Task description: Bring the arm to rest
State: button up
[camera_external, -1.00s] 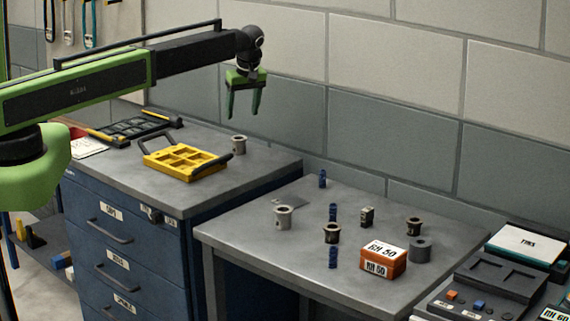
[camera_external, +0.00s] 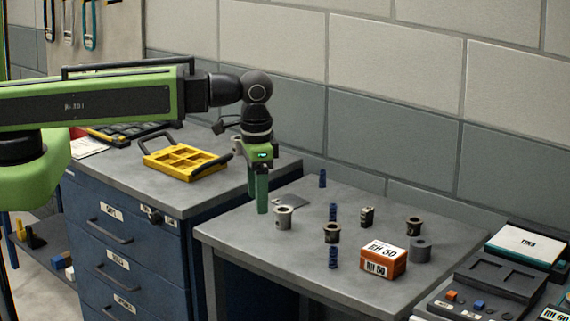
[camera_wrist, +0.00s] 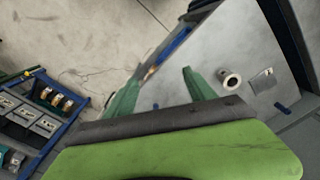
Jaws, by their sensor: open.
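My gripper (camera_external: 258,192) points down over the left end of the low grey table in the external view. Its green fingers are just left of a light grey flanged bushing (camera_external: 283,217). In the wrist view my gripper (camera_wrist: 158,92) has its two fingers spread apart with nothing between them. The same bushing (camera_wrist: 230,80) lies to the right of the fingers there, apart from them. My arm reaches in from the left, over the blue drawer cabinet (camera_external: 130,250).
On the low table (camera_external: 300,278) stand dark bushings (camera_external: 332,233), blue pieces (camera_external: 333,257), a grey cylinder (camera_external: 421,250) and an orange box (camera_external: 383,259). A yellow tray (camera_external: 185,164) lies on the cabinet. A grey block wall (camera_external: 400,130) is behind.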

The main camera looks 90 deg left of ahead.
jog(key=d, duration=0.1)
jog(key=s+d+m, duration=0.1)
jog(key=d, duration=0.1)
jog(key=s+d+m, duration=0.1)
jog(key=shift+s+d, duration=0.15)
jog(key=shift+d, duration=0.1)
jog(key=shift+f, duration=0.1)
notch_tip(320, 180, down, 6)
jog(key=b, duration=0.6)
